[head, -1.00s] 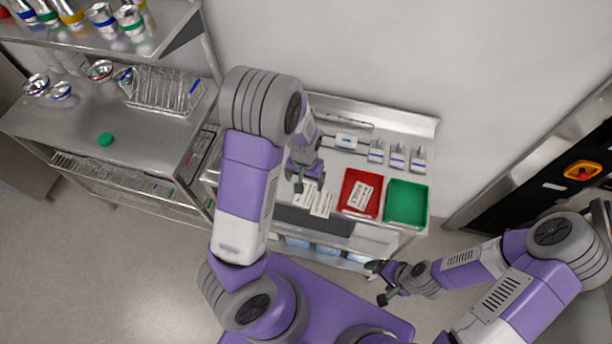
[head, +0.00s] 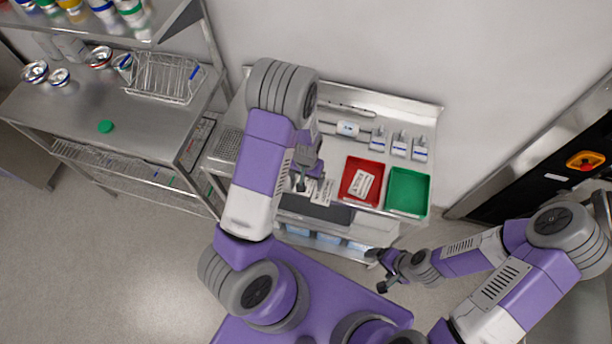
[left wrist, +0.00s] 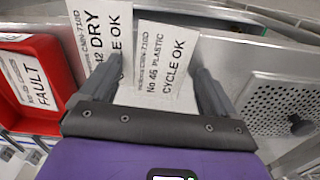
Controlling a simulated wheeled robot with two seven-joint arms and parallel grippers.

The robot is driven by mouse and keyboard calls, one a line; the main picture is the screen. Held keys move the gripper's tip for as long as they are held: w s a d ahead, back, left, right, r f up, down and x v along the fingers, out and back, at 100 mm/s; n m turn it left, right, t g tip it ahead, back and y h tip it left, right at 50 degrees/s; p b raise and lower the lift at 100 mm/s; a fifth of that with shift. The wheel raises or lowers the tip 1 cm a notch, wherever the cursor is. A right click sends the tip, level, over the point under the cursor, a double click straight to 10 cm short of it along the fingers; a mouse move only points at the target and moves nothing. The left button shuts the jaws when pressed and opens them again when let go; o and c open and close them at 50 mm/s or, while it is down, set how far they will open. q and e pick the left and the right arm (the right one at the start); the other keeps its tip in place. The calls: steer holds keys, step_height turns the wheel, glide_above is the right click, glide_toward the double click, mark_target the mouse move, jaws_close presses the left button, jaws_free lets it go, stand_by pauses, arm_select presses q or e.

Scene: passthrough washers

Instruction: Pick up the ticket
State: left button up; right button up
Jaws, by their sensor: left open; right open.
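Two white printed tickets lie side by side on the steel bench. One reads "No.46 PLASTIC CYCLE OK" (left wrist: 163,68); the other reads "DRY" and "CYCLE OK" (left wrist: 97,35). In the head view the tickets (head: 323,193) are partly hidden by my left gripper (head: 309,181). In the left wrist view my left gripper (left wrist: 160,72) is open, with its fingers on either side of the plastic ticket; its left finger overlaps the DRY ticket's edge. Whether the fingers touch the bench cannot be told. My right gripper (head: 377,270) is open and empty, low in front of the bench.
A red tray (head: 349,174) right of the tickets holds a ticket marked "FAULT" (left wrist: 30,82). A green tray (head: 408,192) stands to its right. Several small labelled containers (head: 399,145) stand behind. A perforated plate (left wrist: 282,106) lies on the tickets' other side.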

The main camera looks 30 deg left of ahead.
arm_select(q)
steer(key=shift+s, duration=0.1)
jaws_close()
steer(key=shift+s+a+f, duration=0.1)
steer(key=shift+s+a, duration=0.05)
stand_by(0.3)
steer(key=shift+s+a, duration=0.35)
steer(key=shift+s, duration=0.35)
steer(key=shift+s+a, duration=0.3)
steer(key=shift+s, duration=0.4)
steer(key=shift+w, duration=0.1)
steer(key=c, duration=1.1)
jaws_free()
